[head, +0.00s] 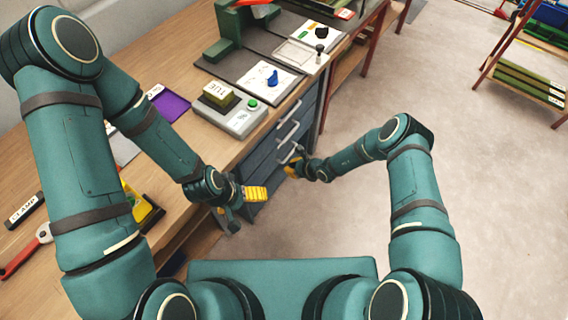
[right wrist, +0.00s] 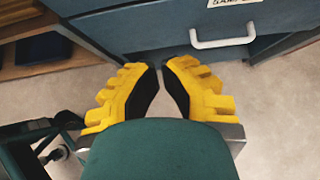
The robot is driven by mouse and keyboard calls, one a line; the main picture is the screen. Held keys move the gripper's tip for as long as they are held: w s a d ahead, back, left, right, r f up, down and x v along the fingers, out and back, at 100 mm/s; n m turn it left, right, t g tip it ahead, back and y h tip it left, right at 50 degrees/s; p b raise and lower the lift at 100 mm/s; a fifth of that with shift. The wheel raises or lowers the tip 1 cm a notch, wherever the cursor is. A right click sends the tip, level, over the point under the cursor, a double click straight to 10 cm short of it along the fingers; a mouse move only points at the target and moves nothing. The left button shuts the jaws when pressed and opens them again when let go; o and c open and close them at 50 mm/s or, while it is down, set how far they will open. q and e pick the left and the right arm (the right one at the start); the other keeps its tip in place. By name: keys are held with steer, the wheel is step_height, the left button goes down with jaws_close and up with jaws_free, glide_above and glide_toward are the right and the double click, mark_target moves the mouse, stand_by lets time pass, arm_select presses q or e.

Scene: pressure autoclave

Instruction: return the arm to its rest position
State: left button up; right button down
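My right arm reaches forward on the right of the head view. Its gripper (head: 293,162) is in front of the bench drawers. In the right wrist view its yellow fingers (right wrist: 161,82) have their dark pads close together at the tips, with only a narrow gap and nothing held. My left arm hangs over the bench edge on the left. Its gripper (head: 247,208) is beside the bench front, its yellow finger apart from a grey one, with nothing visible between them.
The drawer cabinet (head: 278,150) has pale handles; one handle (right wrist: 224,42) is just beyond my right fingertips. Open floor (head: 490,210) lies at right.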

steer(key=shift+s+d+r, duration=0.25)
steer(key=shift+d+r, duration=0.05)
steer(key=shift+d, duration=0.1)
steer(key=s+d+r+n+g+h, duration=0.1)
steer(key=s+d+r+n+g, duration=0.1)
steer(key=s+r+n, duration=0.8)
steer(key=s+d+r+n+g+h, duration=0.1)
steer(key=s+d+r+n+h, duration=0.1)
steer(key=s+r+n, duration=0.9)
steer(key=s+d+n, duration=0.1)
steer(key=n, duration=0.1)
steer(key=shift+n+g+h, duration=0.3)
steer(key=shift+g, duration=0.1)
steer(key=shift+r, duration=0.1)
stand_by(0.5)
